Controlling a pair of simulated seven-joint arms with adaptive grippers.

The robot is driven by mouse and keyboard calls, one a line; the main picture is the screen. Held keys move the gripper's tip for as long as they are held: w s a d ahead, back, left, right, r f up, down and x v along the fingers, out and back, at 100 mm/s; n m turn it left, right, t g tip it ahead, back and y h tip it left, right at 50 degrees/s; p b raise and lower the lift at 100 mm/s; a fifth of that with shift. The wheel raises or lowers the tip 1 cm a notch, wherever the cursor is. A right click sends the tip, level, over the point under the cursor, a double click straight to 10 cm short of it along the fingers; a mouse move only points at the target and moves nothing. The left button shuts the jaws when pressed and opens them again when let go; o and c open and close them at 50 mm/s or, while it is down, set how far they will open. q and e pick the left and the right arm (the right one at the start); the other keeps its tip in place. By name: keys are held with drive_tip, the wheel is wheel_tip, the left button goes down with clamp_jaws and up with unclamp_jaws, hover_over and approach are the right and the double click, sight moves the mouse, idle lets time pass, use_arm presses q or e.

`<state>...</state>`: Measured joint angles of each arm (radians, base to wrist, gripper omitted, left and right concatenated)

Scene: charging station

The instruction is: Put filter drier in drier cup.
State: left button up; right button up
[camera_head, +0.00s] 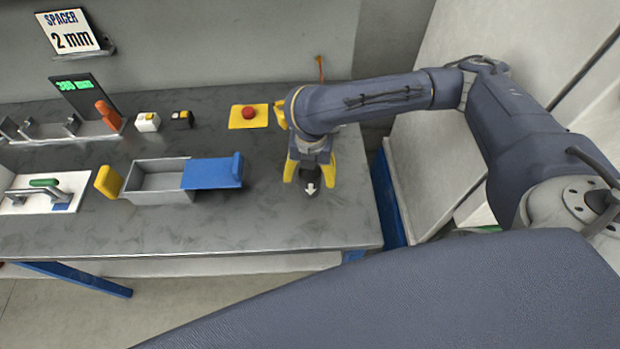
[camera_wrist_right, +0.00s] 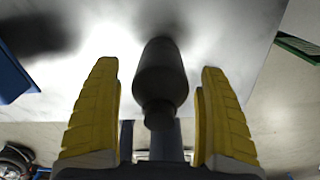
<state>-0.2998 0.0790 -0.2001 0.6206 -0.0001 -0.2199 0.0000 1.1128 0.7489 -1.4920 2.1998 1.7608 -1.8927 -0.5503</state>
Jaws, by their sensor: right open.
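The filter drier (camera_head: 310,188) is a dark cylinder with a white arrow, near the right end of the grey workbench (camera_head: 275,225). My right gripper (camera_head: 311,178) is around it from above, with yellow fingers open on either side. In the right wrist view the dark filter drier (camera_wrist_right: 161,78) lies between the two yellow fingers, with a gap visible on each side. I cannot make out whether it stands in anything, and I cannot pick out the drier cup. My left gripper is not in view.
A grey box (camera_head: 160,197) with a blue lid part (camera_head: 212,173) and yellow end stands left of the gripper. A red button (camera_head: 248,112) on a yellow plate is behind. A clamp fixture (camera_head: 45,184) is at far left. The bench front is clear.

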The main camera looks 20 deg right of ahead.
drive_tip(key=shift+c, duration=0.6)
drive_tip(key=c, duration=1.4)
drive_tip(key=shift+r, duration=0.15)
